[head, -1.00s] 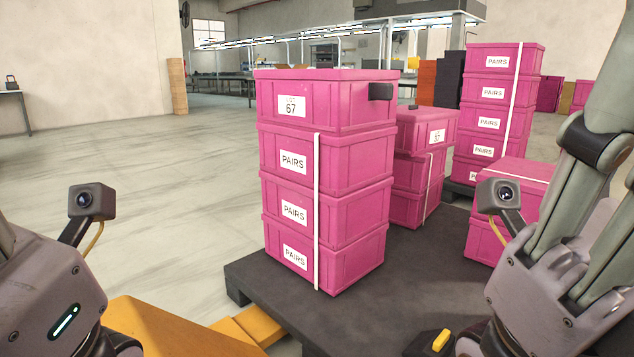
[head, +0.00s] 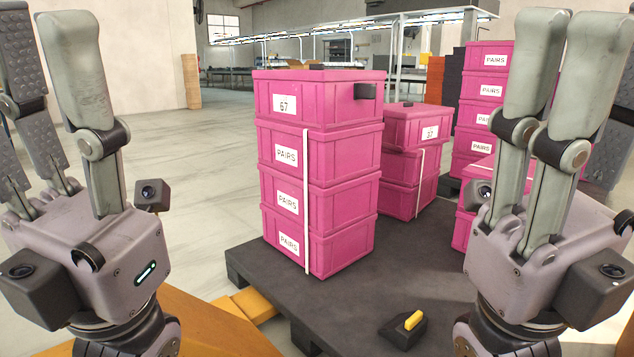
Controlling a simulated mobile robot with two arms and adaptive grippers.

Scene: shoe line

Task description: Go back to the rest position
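My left gripper (head: 42,60) is at the left edge, its fingers pointing up. They are spread, with dark ridged pads showing on the far-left fingers and nothing between them. My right gripper (head: 590,80) is at the right edge, also pointing up. Its pale fingers stand apart from a dark pad at the picture edge, and no held object shows. Some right fingertips are cut off by the frame. Both grippers are apart from the pink crate stack (head: 318,180) between them, whose top crate (head: 325,100) is labelled 67.
The crates stand on a dark pallet (head: 350,295). A shorter pink stack (head: 405,165) and a taller strapped stack (head: 485,90) stand behind. A yellow frame (head: 205,325) lies low in front. A black block with a yellow top (head: 405,325) sits near the pallet front. Floor (head: 190,180) at left is clear.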

